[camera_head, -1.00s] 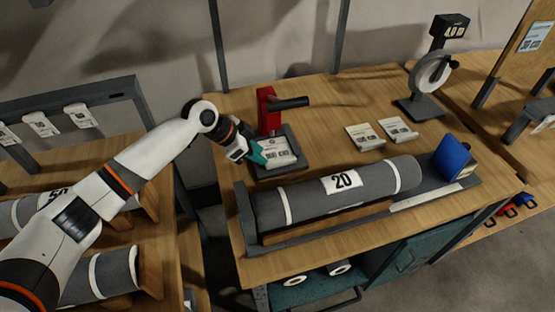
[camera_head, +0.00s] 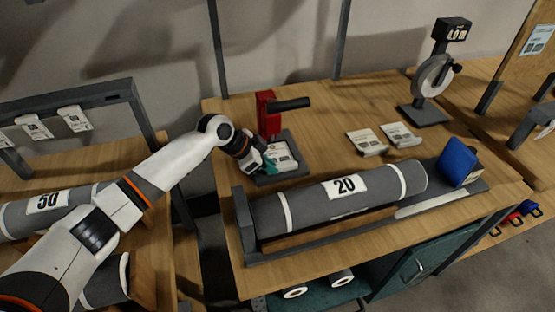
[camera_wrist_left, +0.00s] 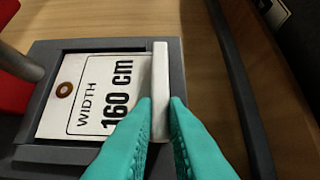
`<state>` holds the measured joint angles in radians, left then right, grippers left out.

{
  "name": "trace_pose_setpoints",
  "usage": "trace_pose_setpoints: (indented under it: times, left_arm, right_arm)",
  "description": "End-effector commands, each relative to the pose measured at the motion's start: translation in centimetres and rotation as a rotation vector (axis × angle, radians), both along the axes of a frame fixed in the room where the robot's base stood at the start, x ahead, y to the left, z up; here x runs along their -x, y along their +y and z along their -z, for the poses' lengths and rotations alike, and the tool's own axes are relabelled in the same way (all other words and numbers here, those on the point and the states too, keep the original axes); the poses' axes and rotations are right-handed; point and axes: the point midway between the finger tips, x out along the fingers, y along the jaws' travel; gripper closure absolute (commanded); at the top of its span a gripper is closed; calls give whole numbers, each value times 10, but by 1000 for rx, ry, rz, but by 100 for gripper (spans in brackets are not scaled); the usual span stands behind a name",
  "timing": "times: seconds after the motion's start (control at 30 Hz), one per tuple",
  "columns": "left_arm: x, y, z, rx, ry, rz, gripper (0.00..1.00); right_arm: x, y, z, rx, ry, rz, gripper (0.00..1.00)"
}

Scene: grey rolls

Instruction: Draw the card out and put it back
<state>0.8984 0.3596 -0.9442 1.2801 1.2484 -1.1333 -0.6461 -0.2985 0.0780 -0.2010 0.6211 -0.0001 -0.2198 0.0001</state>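The card (camera_head: 283,153) is white with print and lies in the dark grey holder (camera_head: 293,172) of a press with a red post (camera_head: 268,113) and black handle. In the left wrist view, the card (camera_wrist_left: 88,100) reads "WIDTH 160 cm" and has a punched hole. A white raised lip (camera_wrist_left: 160,75) runs along its right edge, over the holder's frame (camera_wrist_left: 110,45). My left gripper (camera_wrist_left: 160,103) has its teal fingers against both sides of this lip, shut on it. In the head view, my left gripper (camera_head: 270,165) is at the holder's left front corner. My right gripper is out of view.
A grey roll marked 20 (camera_head: 320,200) lies in a cradle just in front of the holder. Two other cards (camera_head: 367,142) (camera_head: 401,135) lie to the right. A blue block (camera_head: 456,162) stands at the roll's right end; a dial stand (camera_head: 430,85) is behind.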

Motion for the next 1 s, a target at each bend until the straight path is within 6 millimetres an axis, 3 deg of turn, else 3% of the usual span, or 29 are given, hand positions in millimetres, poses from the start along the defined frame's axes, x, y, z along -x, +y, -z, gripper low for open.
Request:
trace_pose_setpoints:
  times: [1.0]
  left_arm:
    - [3,0,-4,-2,2,0,100]
  right_arm:
    - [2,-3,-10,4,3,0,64]
